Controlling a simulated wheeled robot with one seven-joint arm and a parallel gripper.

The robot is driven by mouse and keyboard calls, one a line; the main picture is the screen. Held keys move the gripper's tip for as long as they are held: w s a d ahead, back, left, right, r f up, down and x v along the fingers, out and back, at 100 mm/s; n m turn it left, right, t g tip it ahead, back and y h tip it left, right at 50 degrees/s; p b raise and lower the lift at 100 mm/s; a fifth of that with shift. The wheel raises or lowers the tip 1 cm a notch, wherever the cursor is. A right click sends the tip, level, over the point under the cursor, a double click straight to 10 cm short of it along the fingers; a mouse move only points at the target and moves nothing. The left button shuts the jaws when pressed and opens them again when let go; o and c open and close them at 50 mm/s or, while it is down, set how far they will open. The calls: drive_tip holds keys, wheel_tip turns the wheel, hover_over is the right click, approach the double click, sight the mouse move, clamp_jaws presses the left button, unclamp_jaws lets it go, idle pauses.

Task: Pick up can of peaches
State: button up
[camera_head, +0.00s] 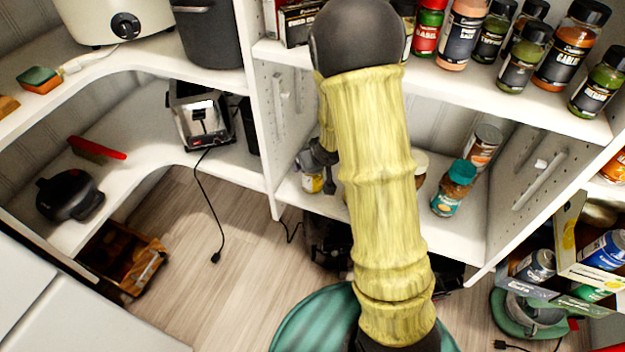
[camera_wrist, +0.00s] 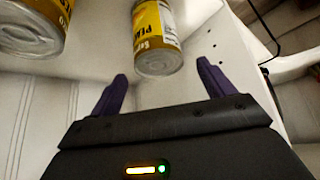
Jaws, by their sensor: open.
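In the wrist view a yellow-labelled can (camera_wrist: 157,38) with a silver end stands ahead of my gripper (camera_wrist: 161,72), roughly in line with the gap between the purple fingers. A second yellow-labelled can (camera_wrist: 33,25) is at the upper left, cut off by the frame. In the head view my arm covers most of this shelf; a small yellow can (camera_head: 312,183) shows beside the dark wrist, and the fingers are hidden.
A teal-lidded jar (camera_head: 455,188) and another can (camera_head: 483,147) stand farther right on the same shelf (camera_head: 462,235). Spice bottles (camera_head: 520,55) line the shelf above. A white upright panel (camera_head: 262,110) bounds the compartment on the left. A toaster (camera_head: 203,115) sits beyond it.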

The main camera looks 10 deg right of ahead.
drive_tip(key=shift+f, duration=0.1)
drive_tip(key=b+x, duration=0.1)
drive_tip(key=x, duration=0.1)
drive_tip(key=b+x, duration=0.2)
drive_tip(key=x, duration=0.1)
drive_tip(key=shift+s+f, duration=0.2)
idle(0.5)
drive_tip(key=shift+r, duration=0.1)
drive_tip(key=c, duration=1.4)
